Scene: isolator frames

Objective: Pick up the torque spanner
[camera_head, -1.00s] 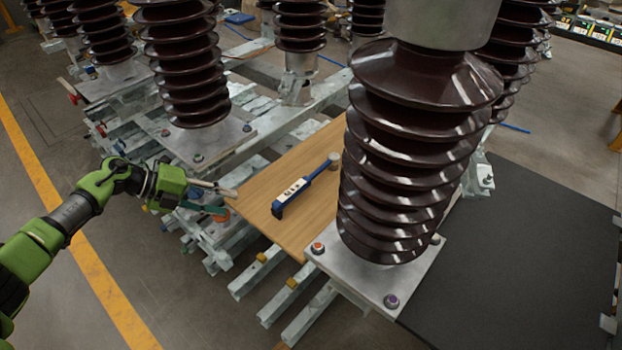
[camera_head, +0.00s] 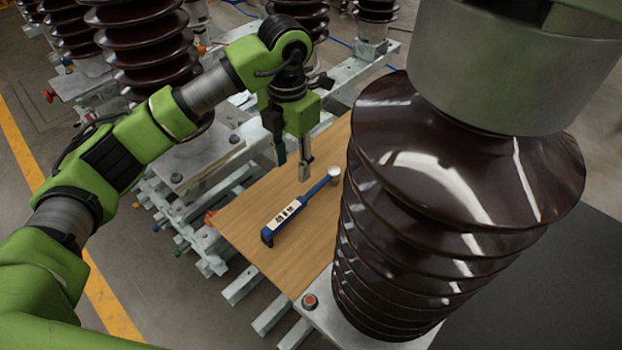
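The torque spanner (camera_head: 299,208) lies on the wooden board (camera_head: 245,212). It has a blue body, a white label panel, a dark hooked end toward the lower left and a round pale head at the upper right. My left gripper (camera_head: 292,170) points downward above the board, just behind and left of the spanner's round head. Its two fingers are apart with nothing between them, and it appears not to touch the spanner. My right gripper does not show.
A large dark brown ribbed insulator (camera_head: 430,190) stands close to the right of the spanner on a bolted metal plate (camera_head: 345,325). Another insulator (camera_head: 150,50) stands behind my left arm. Metal frame bars (camera_head: 240,285) stick out at the board's front left edge. A dark flat panel lies at the right.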

